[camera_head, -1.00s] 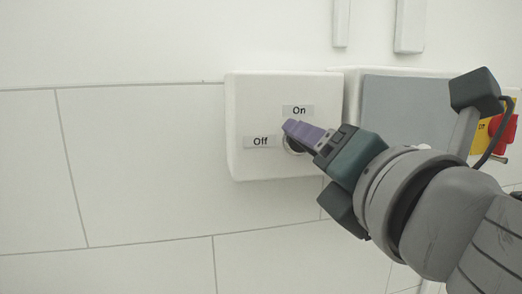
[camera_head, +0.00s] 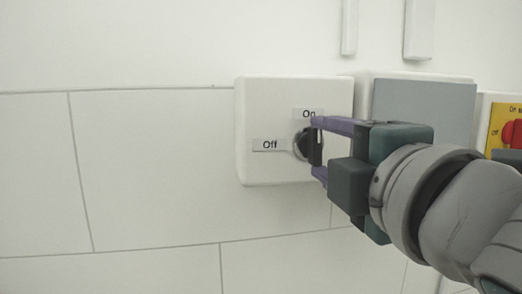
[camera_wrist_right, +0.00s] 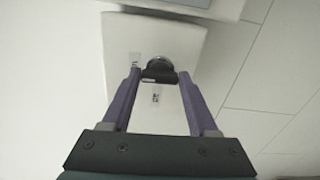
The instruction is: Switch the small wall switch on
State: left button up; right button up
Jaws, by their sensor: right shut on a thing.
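The small wall switch is a white box (camera_head: 255,105) on the wall, with a dark rotary knob (camera_head: 302,146) between an "Off" label (camera_head: 270,145) on its left and an "On" label (camera_head: 307,114) above. My right gripper (camera_head: 318,147) comes from the right and is shut on the knob, one purple finger above it and one below. In the right wrist view the knob (camera_wrist_right: 160,64) shows between the two fingertips (camera_wrist_right: 159,76). The fingers partly cover the knob and the "On" label. I cannot tell which label the knob points to. My left gripper is not in view.
To the right is a grey-fronted box (camera_head: 425,100), and beyond it a yellow panel with a red knob (camera_head: 512,133), partly cut off. Two white strips (camera_head: 418,30) hang on the wall above. The tiled wall (camera_head: 150,170) to the left is clear.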

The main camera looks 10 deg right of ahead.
jog(key=shift+m, duration=0.4)
jog(key=o, duration=1.4)
jog(key=shift+s, duration=0.1)
jog(key=s, duration=0.5)
jog(key=s+p, duration=0.1)
jog(key=s, duration=0.3)
jog(key=shift+s+d, duration=0.2)
jog(key=shift+s, duration=0.2)
